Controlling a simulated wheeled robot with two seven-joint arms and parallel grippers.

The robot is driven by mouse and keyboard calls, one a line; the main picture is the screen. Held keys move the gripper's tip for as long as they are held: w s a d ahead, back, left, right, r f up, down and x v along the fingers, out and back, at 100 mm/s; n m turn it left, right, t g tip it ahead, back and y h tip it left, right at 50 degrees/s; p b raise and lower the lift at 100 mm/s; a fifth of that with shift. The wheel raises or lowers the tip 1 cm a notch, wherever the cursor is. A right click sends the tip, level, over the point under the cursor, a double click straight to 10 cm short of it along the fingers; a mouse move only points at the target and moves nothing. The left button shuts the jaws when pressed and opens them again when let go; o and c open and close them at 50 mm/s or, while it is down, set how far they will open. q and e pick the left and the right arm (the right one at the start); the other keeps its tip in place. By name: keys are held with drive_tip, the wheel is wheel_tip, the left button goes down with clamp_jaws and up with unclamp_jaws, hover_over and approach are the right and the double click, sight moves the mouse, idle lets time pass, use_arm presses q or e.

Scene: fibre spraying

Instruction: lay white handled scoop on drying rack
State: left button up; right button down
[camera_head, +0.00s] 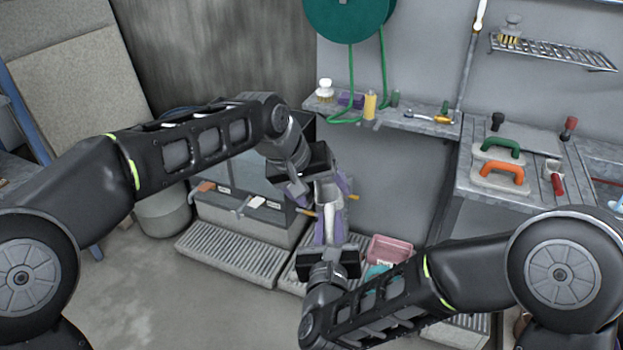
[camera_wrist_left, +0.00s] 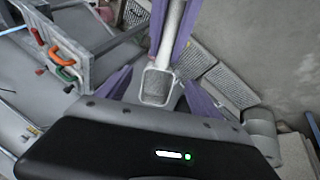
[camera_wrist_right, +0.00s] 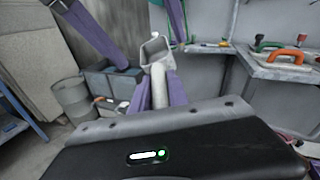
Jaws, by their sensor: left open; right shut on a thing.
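The white-handled scoop (camera_head: 328,192) is held upright between my two grippers, in front of the wash area. My right gripper (camera_head: 330,228) is shut on its handle from below; in the right wrist view the pale scoop head (camera_wrist_right: 156,52) stands above the purple fingers. My left gripper (camera_head: 323,186) is open, its purple fingers apart on either side of the scoop head. The left wrist view shows the scoop's open mouth (camera_wrist_left: 155,88) between those fingers. A slatted metal wall rack (camera_head: 575,56), which looks like the drying rack, is at upper right with a brush on it.
A slatted bench (camera_head: 465,186) at right holds green- and orange-handled floats (camera_head: 500,175) and red-handled tools. A narrow ledge (camera_head: 410,124) carries brushes and bottles. A pink tub (camera_head: 390,249) and floor grates (camera_head: 225,258) lie below. The floor at left is clear.

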sight(330, 240)
use_arm(q)
drive_tip(key=shift+x, duration=2.15)
drive_tip(key=c, duration=1.4)
drive_tip(key=shift+c, duration=0.4)
use_arm(e)
drive_tip(key=c, duration=1.2)
unclamp_jaws()
drive_tip(key=shift+s, duration=0.1)
drive_tip(key=shift+s+a, duration=0.1)
drive_tip(key=shift+s, duration=0.4)
drive_tip(key=shift+s+r, duration=0.15)
drive_tip(key=shift+s, duration=1.45)
drive_tip(key=shift+s+r, duration=0.1)
drive_tip(key=shift+s, duration=1.45)
drive_tip(key=shift+f, duration=0.1)
